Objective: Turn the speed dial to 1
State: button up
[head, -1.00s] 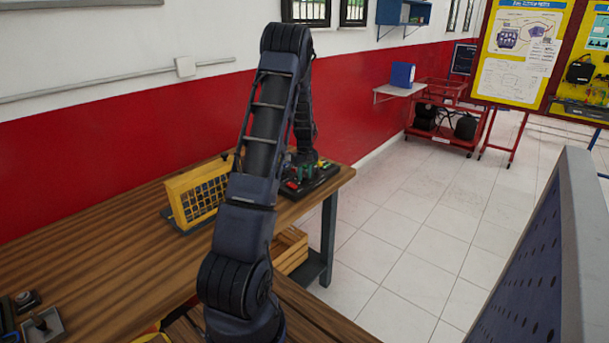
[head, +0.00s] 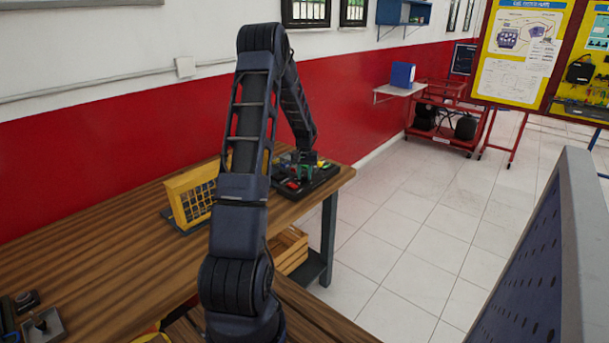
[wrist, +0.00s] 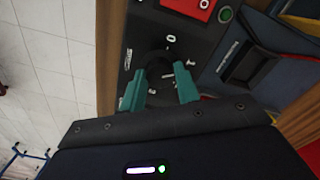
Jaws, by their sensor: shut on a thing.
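The speed dial (wrist: 158,66) is a dark round knob on a black control panel (wrist: 147,24) in the wrist view. White marks surround it, including a 0 above and what looks like a 1 at its right. The teal fingers of my gripper (wrist: 160,84) stand on either side of the dial and are shut on it. The dial's pointer is too dark and covered to read. In the head view the panel (head: 322,178) sits at the table's far right end, with my gripper (head: 305,170) over it.
In the wrist view a red switch (wrist: 190,8) and a green button (wrist: 225,14) lie above the dial. In the head view a yellow grid-fronted frame (head: 190,197) stands on the wooden table (head: 110,240), left of my arm. Tiled floor lies open to the right.

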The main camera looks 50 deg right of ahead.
aim_at(304, 176)
dwell(0.4)
jog(key=o, duration=1)
jog(key=shift+c, duration=0.2)
jog(key=shift+r, duration=0.1)
notch_tip(304, 176, up, 11)
